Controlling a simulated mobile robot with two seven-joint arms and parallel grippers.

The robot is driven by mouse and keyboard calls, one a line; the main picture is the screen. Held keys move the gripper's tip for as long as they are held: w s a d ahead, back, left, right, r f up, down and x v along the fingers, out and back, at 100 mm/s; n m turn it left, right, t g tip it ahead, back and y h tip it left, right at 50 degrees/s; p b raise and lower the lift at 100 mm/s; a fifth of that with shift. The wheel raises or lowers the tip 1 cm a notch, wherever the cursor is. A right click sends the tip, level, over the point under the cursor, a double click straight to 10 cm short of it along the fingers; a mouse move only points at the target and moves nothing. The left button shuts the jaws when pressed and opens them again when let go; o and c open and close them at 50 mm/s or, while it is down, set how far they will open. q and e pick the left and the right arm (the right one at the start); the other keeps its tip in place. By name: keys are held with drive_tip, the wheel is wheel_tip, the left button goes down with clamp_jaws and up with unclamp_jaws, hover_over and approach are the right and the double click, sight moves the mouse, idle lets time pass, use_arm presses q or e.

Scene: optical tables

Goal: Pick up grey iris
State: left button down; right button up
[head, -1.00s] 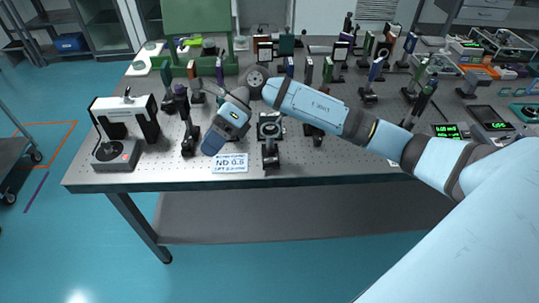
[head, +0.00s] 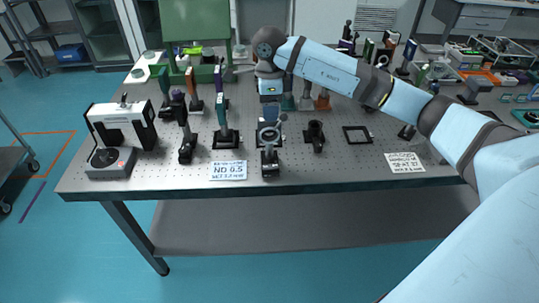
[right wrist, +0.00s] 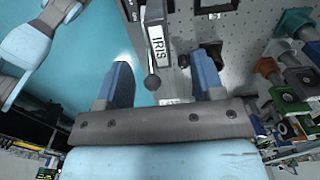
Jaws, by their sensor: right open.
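The grey iris (head: 268,135) looks like a small ring on a short post with a dark base, near the front edge of the perforated table in the head view. In the right wrist view a part labelled IRIS (right wrist: 157,45), with a thin lever ending in a dark ball, shows between and beyond the fingers. My right gripper (right wrist: 160,62) is open, with its two blue fingers apart and nothing held. In the head view my right gripper (head: 269,88) points down behind the iris, and its fingertips are hard to make out. My left gripper is not in view.
Posts with mounted optics stand close on the left, including a teal one (head: 222,115). A small black mount (head: 315,135) and a flat black frame (head: 357,134) are to the right. A label card (head: 228,170) lies at the front. Bare table shows around the right card (head: 404,162).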

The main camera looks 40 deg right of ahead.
hover_over(269, 142)
drive_tip(key=shift+w+d+f+p, duration=0.1)
drive_tip(key=shift+f+p, duration=0.1)
drive_tip(key=shift+f, duration=1.3)
drive_tip(key=shift+w+d+f+p, duration=0.1)
drive_tip(key=shift+f+p, duration=0.05)
drive_tip(key=shift+f, duration=1.3)
clamp_jaws()
